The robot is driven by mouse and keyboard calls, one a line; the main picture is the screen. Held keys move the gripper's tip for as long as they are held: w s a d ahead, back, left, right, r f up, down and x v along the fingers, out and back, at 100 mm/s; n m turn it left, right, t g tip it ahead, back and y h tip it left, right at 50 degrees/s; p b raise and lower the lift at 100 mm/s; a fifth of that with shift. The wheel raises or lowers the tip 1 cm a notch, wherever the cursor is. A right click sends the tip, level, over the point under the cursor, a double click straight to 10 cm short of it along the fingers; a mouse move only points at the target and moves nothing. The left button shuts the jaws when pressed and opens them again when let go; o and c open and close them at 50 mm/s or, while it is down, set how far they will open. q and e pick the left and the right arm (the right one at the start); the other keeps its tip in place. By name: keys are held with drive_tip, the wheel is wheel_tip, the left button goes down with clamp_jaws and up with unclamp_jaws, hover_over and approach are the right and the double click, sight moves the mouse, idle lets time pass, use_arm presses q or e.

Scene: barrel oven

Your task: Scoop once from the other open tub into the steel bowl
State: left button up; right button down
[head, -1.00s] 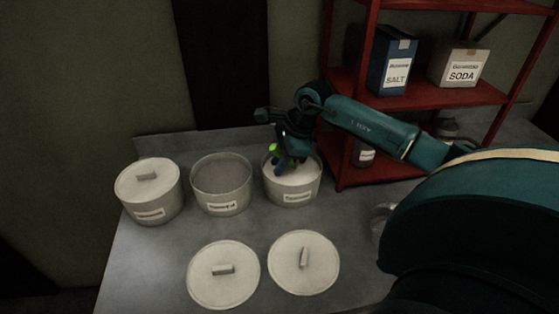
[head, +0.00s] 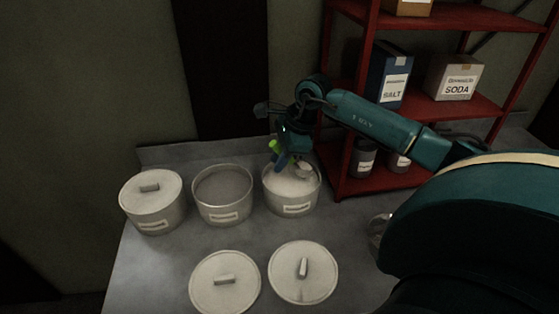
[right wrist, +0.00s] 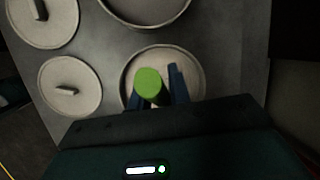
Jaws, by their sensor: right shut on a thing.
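Three tubs stand in a row on the grey table. The right one (head: 291,209) is open and holds white powder; it also shows in the right wrist view (right wrist: 132,70). The middle tub (head: 224,214) is open with greyer contents. My right gripper (head: 285,161) is over the right tub, shut on a scoop by its green handle (head: 275,147). The handle shows end-on in the right wrist view (right wrist: 149,81). The scoop's head (head: 303,171) shows at the powder; I cannot tell whether it is loaded. The steel bowl (head: 377,232) is mostly hidden behind my right arm. My left gripper is out of view.
The left tub (head: 152,210) has its lid on. Two loose lids (head: 225,290) (head: 303,282) lie in front of the tubs. A red shelf (head: 435,112) with a salt box (head: 390,75), a soda box (head: 453,77) and jars (head: 363,160) stands at the right, close to my arm.

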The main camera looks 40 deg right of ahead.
drive_tip(key=shift+r+p, duration=1.3)
drive_tip(key=shift+r, duration=1.5)
